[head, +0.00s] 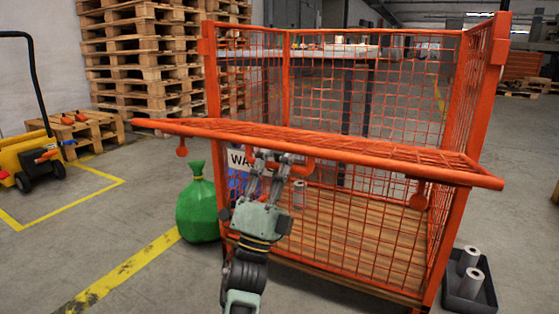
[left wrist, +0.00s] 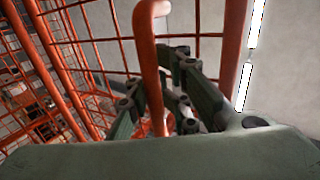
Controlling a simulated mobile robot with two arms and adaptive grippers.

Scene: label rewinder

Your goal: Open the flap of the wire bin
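The orange wire bin (head: 375,215) stands in the middle of the head view, with a wooden floor inside. Its mesh flap (head: 400,158) sticks out from the front towards me, about level, with round tabs hanging under its two ends. My left gripper (head: 284,163) is under the flap's front bar, at the orange flap handle (head: 304,166). In the left wrist view the handle (left wrist: 152,65) passes between the fingers, which look closed about it. Part of the handle is hidden by the fingers. My right gripper is not in view.
A green sack (head: 198,208) stands left of the bin, beside a partly hidden sign. A dark tray (head: 470,290) with white rolls is at the front right. Pallet stacks (head: 135,55) and a yellow pallet truck (head: 22,160) are at the left. The front-left floor is clear.

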